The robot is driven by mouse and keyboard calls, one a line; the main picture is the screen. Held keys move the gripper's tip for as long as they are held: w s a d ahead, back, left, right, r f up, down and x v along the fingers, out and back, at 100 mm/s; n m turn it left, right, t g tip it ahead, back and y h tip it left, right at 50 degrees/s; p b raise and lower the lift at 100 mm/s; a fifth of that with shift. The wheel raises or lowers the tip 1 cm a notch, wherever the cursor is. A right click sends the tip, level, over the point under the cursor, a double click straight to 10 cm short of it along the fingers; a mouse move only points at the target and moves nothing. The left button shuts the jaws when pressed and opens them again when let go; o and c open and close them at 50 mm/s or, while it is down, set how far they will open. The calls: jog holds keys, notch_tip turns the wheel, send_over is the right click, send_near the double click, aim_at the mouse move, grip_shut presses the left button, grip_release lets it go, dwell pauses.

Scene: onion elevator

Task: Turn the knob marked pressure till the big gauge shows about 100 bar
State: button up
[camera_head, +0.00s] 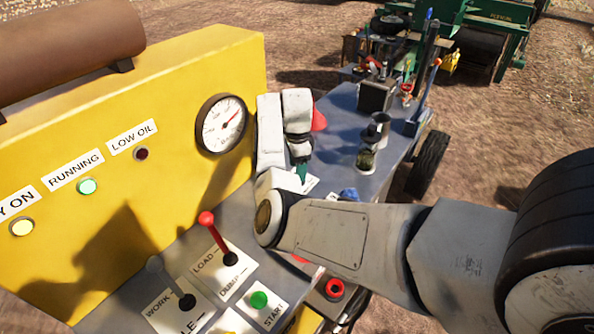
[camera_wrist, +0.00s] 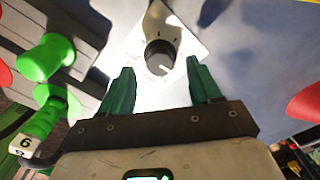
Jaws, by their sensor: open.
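The big round gauge (camera_head: 222,124) is on the yellow panel. Its needle points to the upper right; its numbers are too small to read. In the wrist view a dark round knob (camera_wrist: 160,57) with a pale pointer line sits on a white plate (camera_wrist: 185,40). Its label is not readable, so I cannot tell if it says pressure. My gripper (camera_wrist: 159,70) is open, with its green fingers apart on either side of the knob's near edge. I cannot tell if they touch it. In the head view my gripper (camera_head: 300,172) points down at the grey deck, and my arm hides the knob.
A red-topped lever (camera_head: 212,228) stands on the LOAD/DUMP plate, left of my arm. A green START button (camera_head: 259,300) and a red button (camera_head: 335,288) are near the front. Metal cups (camera_head: 380,125) stand on the deck to the right. The yellow panel (camera_head: 190,85) rises close behind my gripper.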

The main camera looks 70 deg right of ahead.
jog(key=shift+f, duration=1.35)
jog(key=shift+c, duration=0.2)
jog(key=c, duration=1)
